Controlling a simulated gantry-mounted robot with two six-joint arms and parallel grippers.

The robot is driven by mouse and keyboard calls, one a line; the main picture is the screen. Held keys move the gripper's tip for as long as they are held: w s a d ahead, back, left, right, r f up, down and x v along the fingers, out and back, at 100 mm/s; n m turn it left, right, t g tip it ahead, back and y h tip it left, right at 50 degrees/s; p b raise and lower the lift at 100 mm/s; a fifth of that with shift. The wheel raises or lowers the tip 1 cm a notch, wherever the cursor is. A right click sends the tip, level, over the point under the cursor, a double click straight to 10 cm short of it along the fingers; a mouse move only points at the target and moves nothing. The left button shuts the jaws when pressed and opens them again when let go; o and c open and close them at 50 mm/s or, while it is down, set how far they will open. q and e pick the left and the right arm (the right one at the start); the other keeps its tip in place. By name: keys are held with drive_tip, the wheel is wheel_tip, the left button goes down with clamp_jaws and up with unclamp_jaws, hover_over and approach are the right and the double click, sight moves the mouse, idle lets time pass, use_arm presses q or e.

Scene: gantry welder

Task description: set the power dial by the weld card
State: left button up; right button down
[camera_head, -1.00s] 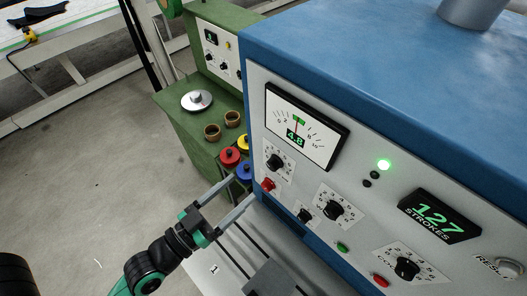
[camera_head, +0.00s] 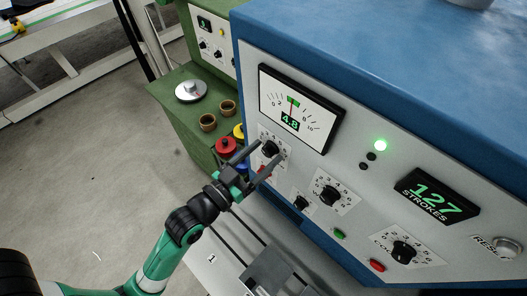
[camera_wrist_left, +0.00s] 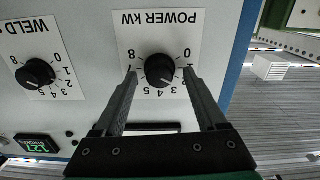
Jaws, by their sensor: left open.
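The power dial is a black round knob (camera_head: 270,148) on a white scale plate, at the left of the blue machine's grey front. In the left wrist view the power dial (camera_wrist_left: 159,70) shows upside down under "POWER KW". My left gripper (camera_head: 268,151) is open at this dial. In the wrist view its fingers (camera_wrist_left: 159,74) are on either side of the knob, with gaps showing. I cannot read the dial's setting for sure. The meter (camera_head: 298,108) above it reads 4.8. I cannot make out a weld card. My right gripper is not in view.
The weld dial (camera_wrist_left: 35,73) is beside the power dial in the wrist view. Other knobs and a counter reading 127 (camera_head: 437,196) are farther right. A green cabinet (camera_head: 180,120) stands behind left.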

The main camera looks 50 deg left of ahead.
use_arm(q)
drive_tip(key=shift+w, duration=0.25)
drive_tip(key=shift+c, duration=0.3)
clamp_jaws()
drive_tip(key=shift+m, duration=0.4)
drive_tip(key=shift+m+p, duration=0.35)
drive_tip(key=shift+m, duration=2.15)
